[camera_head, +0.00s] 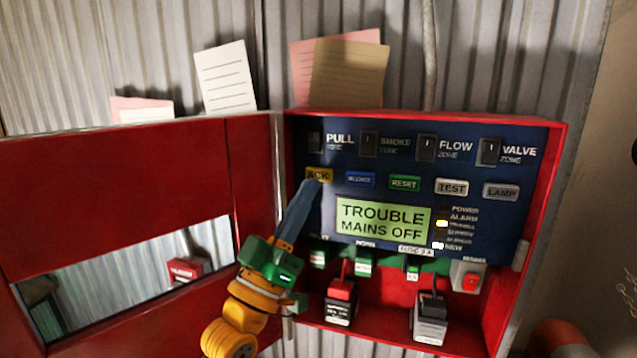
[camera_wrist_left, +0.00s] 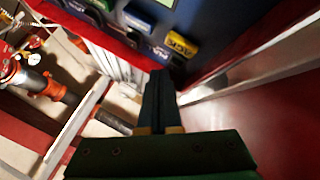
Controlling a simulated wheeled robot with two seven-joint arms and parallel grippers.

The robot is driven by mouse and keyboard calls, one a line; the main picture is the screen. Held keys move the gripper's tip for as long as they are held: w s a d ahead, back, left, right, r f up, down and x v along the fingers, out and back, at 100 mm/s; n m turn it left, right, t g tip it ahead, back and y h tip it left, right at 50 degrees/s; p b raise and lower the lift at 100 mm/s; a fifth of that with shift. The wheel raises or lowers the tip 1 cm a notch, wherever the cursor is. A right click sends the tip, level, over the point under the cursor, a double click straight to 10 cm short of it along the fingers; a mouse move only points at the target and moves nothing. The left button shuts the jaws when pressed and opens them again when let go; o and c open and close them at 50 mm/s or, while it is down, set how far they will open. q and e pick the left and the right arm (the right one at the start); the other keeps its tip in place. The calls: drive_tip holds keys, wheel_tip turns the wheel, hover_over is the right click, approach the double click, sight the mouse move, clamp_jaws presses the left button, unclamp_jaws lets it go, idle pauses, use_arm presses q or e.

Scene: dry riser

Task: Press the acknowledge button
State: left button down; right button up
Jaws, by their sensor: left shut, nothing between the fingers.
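The yellow acknowledge button, marked ACK (camera_head: 319,173), is at the left end of the button row on the blue panel (camera_head: 400,266). It also shows in the left wrist view (camera_wrist_left: 181,44). My left gripper (camera_head: 311,185) is shut and empty, its long fingers pointing up at the panel. In the head view the fingertips overlap the button's lower edge. In the left wrist view the fingertips (camera_wrist_left: 160,76) lie just short of the button; I cannot tell whether they touch the panel. My right gripper is not in view.
Blue silence (camera_head: 360,180), green RESET (camera_head: 405,183), TEST (camera_head: 451,187) and LAMP (camera_head: 501,192) buttons sit to the right. The display (camera_head: 383,219) reads TROUBLE MAINS OFF. The red cabinet door (camera_head: 120,200) stands open at the left, close to my left arm.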

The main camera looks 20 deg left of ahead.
sight(319, 174)
use_arm(q)
drive_tip(key=shift+w, duration=1.15)
drive_tip(key=shift+w, duration=0.1)
idle(1.1)
drive_tip(key=shift+w+b, duration=0.3)
drive_tip(key=shift+b, duration=0.05)
drive_tip(key=shift+w+d+r+b, duration=0.15)
drive_tip(key=shift+w+b, duration=0.15)
drive_tip(key=shift+w, duration=0.25)
idle(1.3)
drive_tip(key=shift+s+a+f+p, duration=0.1)
drive_tip(key=shift+s+f+p, duration=0.1)
drive_tip(key=shift+s, duration=0.2)
drive_tip(key=shift+s+a+f+p, duration=0.1)
drive_tip(key=shift+s+p, duration=0.05)
drive_tip(key=shift+s, duration=0.2)
